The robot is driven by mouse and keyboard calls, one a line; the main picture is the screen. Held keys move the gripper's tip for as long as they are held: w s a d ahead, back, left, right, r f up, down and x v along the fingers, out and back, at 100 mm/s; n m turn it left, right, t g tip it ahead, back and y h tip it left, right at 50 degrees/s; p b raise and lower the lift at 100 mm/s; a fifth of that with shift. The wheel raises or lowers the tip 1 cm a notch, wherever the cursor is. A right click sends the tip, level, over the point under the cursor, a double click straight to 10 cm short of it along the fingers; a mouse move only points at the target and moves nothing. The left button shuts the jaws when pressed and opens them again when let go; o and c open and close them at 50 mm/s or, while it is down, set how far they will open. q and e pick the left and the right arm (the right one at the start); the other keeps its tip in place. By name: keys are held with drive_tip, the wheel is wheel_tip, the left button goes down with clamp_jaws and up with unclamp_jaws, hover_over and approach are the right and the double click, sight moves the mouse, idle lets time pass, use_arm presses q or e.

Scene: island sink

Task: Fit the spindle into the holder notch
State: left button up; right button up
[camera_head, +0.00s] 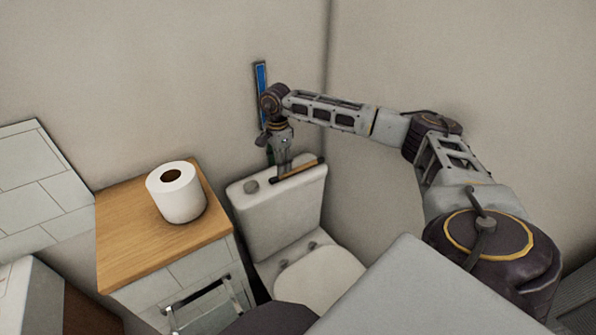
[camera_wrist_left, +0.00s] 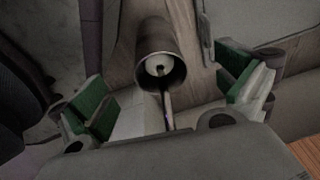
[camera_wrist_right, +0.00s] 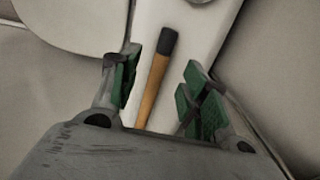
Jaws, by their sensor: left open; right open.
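The spindle (camera_head: 306,168), an orange-brown rod with dark ends, lies across the toilet tank lid. My right gripper (camera_head: 283,168) points down at it from above. In the right wrist view the spindle (camera_wrist_right: 155,85) shows between the two open green-padded fingers of my right gripper (camera_wrist_right: 160,90), with a gap on each side. A silver bracket (camera_head: 205,301) on the cabinet front may be the holder; its notch cannot be made out. My left gripper (camera_wrist_left: 168,92) is open and empty in the left wrist view.
A white paper roll (camera_head: 176,193) stands on the wooden cabinet top (camera_head: 125,235), left of the toilet tank (camera_head: 282,212). A blue-faced strip (camera_head: 260,92) is on the wall behind my right wrist. A dark cylinder (camera_wrist_left: 160,45) with a pale inside shows beyond my left fingers.

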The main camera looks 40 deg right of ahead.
sight(298, 170)
use_arm(q)
drive_tip(key=shift+s+d, duration=0.1)
drive_tip(key=shift+d, duration=0.05)
use_arm(e)
drive_tip(key=shift+f, duration=0.1)
drive_tip(key=shift+d+f, duration=0.15)
drive_tip(key=shift+f, duration=0.65)
wheel_tip(298, 170, down, 2)
drive_tip(key=shift+d, duration=0.1)
drive_tip(key=shift+f, duration=0.75)
use_arm(q)
drive_tip(key=shift+w+r, duration=0.35)
drive_tip(key=shift+w, duration=0.1)
drive_tip(key=shift+s+f, duration=0.1)
drive_tip(key=shift+s, duration=0.1)
